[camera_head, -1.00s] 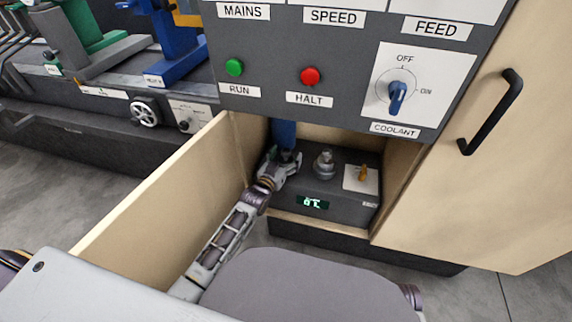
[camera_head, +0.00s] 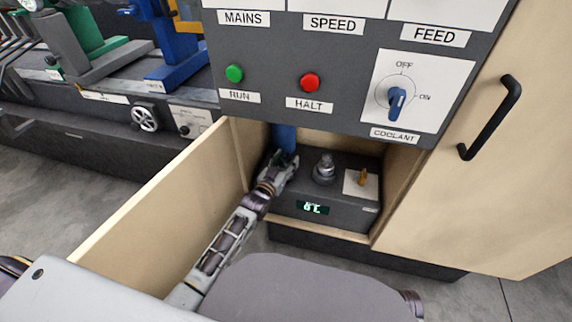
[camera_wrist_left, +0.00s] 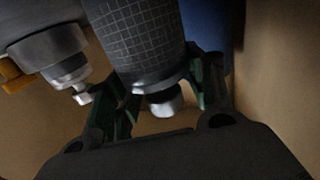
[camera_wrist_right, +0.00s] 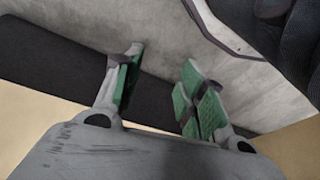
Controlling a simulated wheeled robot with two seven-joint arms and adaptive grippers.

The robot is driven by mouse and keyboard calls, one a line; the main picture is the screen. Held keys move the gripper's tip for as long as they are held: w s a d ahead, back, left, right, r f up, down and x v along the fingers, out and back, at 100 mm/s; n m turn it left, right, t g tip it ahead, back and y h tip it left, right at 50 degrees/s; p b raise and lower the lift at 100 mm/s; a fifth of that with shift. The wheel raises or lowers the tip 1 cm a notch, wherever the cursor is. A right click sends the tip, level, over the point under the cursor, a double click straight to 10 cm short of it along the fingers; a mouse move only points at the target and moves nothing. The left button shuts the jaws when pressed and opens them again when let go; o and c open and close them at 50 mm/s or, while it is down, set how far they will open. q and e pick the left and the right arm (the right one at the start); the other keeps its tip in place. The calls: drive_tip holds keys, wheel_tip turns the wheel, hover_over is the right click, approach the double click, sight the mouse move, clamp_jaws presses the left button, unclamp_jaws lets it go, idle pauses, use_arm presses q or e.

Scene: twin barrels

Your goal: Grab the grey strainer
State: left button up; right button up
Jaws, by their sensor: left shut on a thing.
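The grey strainer (camera_wrist_left: 138,40), a cylinder with a fine grid pattern and a pale metal end with a small knob, fills the upper middle of the left wrist view. My left gripper (camera_wrist_left: 165,85) is shut on it near that end, one finger on each side. In the head view my left gripper (camera_head: 285,165) is inside the open cabinet bay, at its left side. I cannot make out the strainer there; the gripper seems to hide it. My right gripper (camera_wrist_right: 160,85) is open and empty in the right wrist view.
A blue cylinder (camera_head: 284,137) stands just behind the left gripper. A grey box (camera_head: 340,205) with a metal fitting (camera_head: 324,168) and an orange lever (camera_head: 363,177) is to its right. The open door (camera_head: 160,195) is left of my arm; the control panel (camera_head: 270,55) overhangs above.

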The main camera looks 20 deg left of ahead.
use_arm(q)
drive_tip(key=shift+r, duration=0.55)
wheel_tip(320, 180, up, 8)
drive_tip(key=shift+f+p, duration=0.25)
drive_tip(key=shift+p, duration=1)
drive_tip(key=shift+r, duration=0.7)
use_arm(e)
drive_tip(key=shift+g+h, duration=0.3)
drive_tip(key=shift+s+d+f, duration=0.1)
drive_tip(key=shift+d+f, duration=0.1)
drive_tip(key=shift+f, duration=0.75)
drive_tip(key=shift+s+d+f, duration=0.1)
drive_tip(key=shift+d+f, duration=0.1)
drive_tip(key=shift+f, duration=0.8)
drive_tip(key=shift+s+d+f, duration=0.1)
drive_tip(key=shift+d+f, duration=0.1)
drive_tip(key=shift+f, duration=0.75)
